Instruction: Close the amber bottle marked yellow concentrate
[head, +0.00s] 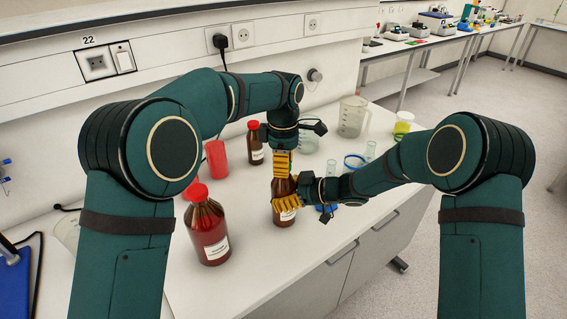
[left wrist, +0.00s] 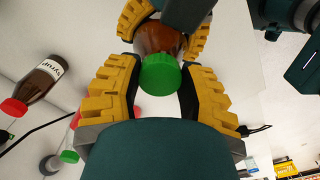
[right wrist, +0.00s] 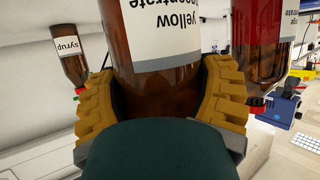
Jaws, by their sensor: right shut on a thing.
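The amber bottle marked yellow concentrate (right wrist: 165,45) stands upright on the bench, its label readable in the right wrist view. My right gripper (head: 287,203) is shut around its body from the right. My left gripper (head: 282,163) points down from above the bottle. In the left wrist view a green cap (left wrist: 160,73) sits at the top of the bottle (left wrist: 160,38), between the left fingers. The left fingers are spread, with a narrow gap on each side of the cap. I cannot tell whether the cap is screwed tight. In the head view the left gripper hides the cap.
A large red-capped amber bottle (head: 207,232) stands at front left. A red-capped syrup bottle (head: 255,143) and a red beaker (head: 216,159) stand behind. A glass beaker (head: 353,117) and a yellow-filled container (head: 403,125) are at back right.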

